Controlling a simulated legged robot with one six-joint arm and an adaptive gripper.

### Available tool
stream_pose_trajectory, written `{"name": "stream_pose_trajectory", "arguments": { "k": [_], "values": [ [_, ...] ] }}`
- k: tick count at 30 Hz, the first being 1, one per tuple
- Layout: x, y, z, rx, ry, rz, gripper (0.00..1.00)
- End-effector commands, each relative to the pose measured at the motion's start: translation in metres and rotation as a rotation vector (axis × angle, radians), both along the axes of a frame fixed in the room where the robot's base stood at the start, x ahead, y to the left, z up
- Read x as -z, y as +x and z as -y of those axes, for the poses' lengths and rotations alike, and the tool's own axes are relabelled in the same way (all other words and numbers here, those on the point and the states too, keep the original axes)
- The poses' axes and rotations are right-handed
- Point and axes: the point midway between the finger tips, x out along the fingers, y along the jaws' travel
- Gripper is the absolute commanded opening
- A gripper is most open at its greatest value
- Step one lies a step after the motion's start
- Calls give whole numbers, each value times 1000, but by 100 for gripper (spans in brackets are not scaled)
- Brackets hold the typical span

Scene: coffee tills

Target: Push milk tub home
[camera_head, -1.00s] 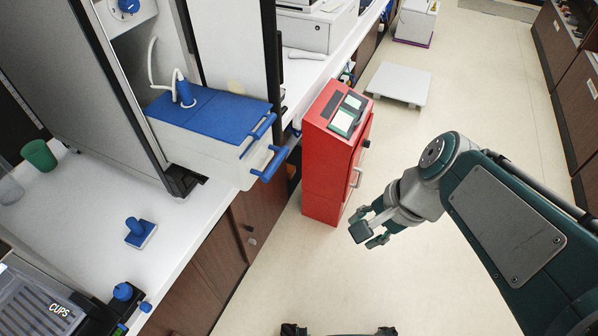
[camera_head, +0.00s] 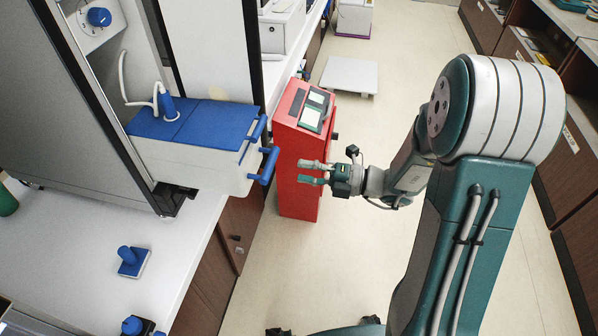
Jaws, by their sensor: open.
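The milk tub (camera_head: 196,160) is a white box with a blue lid (camera_head: 190,124) and blue handles (camera_head: 262,155) on its right end. It sticks out of the grey machine (camera_head: 62,85) past the counter edge. A white tube runs into a blue fitting (camera_head: 167,106) on the lid. My gripper (camera_head: 313,173) is open and empty. It is to the right of the handles with its fingers pointing left, apart from the tub. The inner end of the tub is hidden inside the machine.
A red cabinet (camera_head: 297,197) stands behind my gripper. A blue-handled tamper-like tool (camera_head: 132,262) lies on the white counter (camera_head: 75,240). A low white platform (camera_head: 349,76) is on the floor farther back. The floor below my arm is mostly clear.

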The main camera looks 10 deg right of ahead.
Motion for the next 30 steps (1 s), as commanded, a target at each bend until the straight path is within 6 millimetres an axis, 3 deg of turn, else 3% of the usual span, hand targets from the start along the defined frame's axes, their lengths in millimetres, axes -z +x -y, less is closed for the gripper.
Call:
{"name": "stream_pose_trajectory", "arguments": {
  "k": [4, 15, 24, 25, 28, 30],
  "values": [
    [0, 4, -10, -3, 1, 1, 51],
    [1, 19, -61, -6, -9, 3, 51],
    [0, 26, -75, -2, -5, 3, 51],
    [0, 26, -75, -2, -5, 3, 42],
    [0, 26, -75, -1, -5, 3, 0],
    [1, 26, -76, -2, -8, 4, 0]
  ]
}}
